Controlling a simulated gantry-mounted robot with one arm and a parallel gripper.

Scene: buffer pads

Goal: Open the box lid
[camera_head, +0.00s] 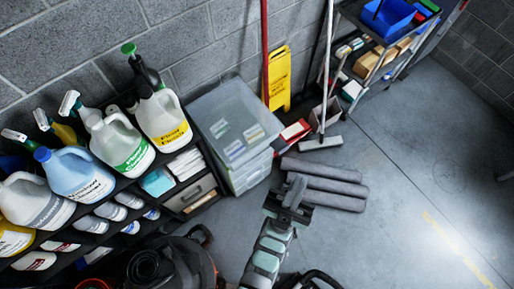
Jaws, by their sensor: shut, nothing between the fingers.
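A translucent plastic storage box (251,174) stands on the floor against the wall, just right of the shelf. Its clear grey lid (222,107) lies over the top and looks shut. Pale labels or items show on or through the lid; I cannot tell which. My gripper (296,186) is to the lower right of the box, apart from it in the picture. It is shut and empty, over the near end of the grey buffer pads (330,185). My arm hides part of the floor below.
A shelf left of the box holds several jugs and spray bottles (116,140). A yellow caution sign (279,80), a red pole (265,40) and a broom head (320,143) stand behind. A cart (372,65) is at upper right. Floor at right is clear.

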